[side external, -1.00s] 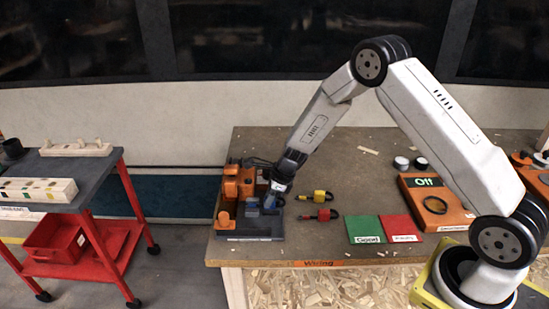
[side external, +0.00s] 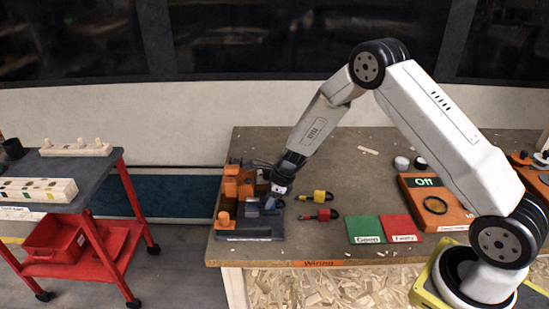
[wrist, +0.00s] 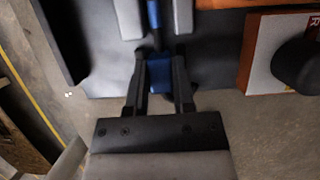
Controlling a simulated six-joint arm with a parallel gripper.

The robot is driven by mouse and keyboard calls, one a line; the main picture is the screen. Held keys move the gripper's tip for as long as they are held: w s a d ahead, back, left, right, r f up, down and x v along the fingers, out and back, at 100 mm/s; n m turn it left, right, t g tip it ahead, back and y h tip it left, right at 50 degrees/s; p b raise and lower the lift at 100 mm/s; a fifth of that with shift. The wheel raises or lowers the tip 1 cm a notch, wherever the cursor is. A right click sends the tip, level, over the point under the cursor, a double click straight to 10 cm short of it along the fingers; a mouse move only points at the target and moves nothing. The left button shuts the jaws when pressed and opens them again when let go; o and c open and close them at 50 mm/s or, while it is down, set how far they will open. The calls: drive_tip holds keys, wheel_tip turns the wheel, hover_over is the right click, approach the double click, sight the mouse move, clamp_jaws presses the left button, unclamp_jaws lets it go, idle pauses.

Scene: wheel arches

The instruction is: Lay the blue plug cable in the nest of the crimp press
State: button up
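The blue plug cable (wrist: 160,74) lies in the crimp press (side external: 250,238), its thin blue end running between two grey blocks (wrist: 182,18) of the nest in the wrist view. In the side view its blue plug (side external: 270,204) shows at the right of the press. My gripper (wrist: 160,55) is above the plug, with one finger on each side of it, and looks open. In the side view my gripper (side external: 279,188) is just above the plug. The fingertips are small and dark there, and the exact seating of the cable is hard to see.
Yellow (side external: 322,196) and red (side external: 322,215) plug cables lie right of the press. Green (side external: 365,229) and red (side external: 401,228) pads and an orange box reading Off (side external: 440,205) are farther right. Orange press parts (side external: 230,188) stand left of my gripper.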

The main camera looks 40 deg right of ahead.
drive_tip(key=o, duration=0.5)
drive_tip(key=shift+r, duration=0.15)
drive_tip(key=shift+v, duration=3.8)
drive_tip(key=s+a+r+n+h, duration=0.1)
drive_tip(key=s+r+n, duration=0.1)
drive_tip(key=s+n, duration=0.5)
drive_tip(key=s+a+r+n+h, duration=0.1)
drive_tip(key=s+r+n, duration=0.2)
drive_tip(key=s+n, duration=0.4)
drive_tip(key=s+a+r+n+h, duration=0.1)
drive_tip(key=s+r+n, duration=0.2)
drive_tip(key=s+n, duration=0.4)
drive_tip(key=shift+a+r+n+g, duration=0.1)
drive_tip(key=shift+n+g, duration=0.05)
drive_tip(key=shift+n, duration=1.35)
drive_tip(key=shift+a+r+n+g, duration=0.1)
drive_tip(key=shift+r+n+g, duration=0.05)
drive_tip(key=shift+n, duration=1.35)
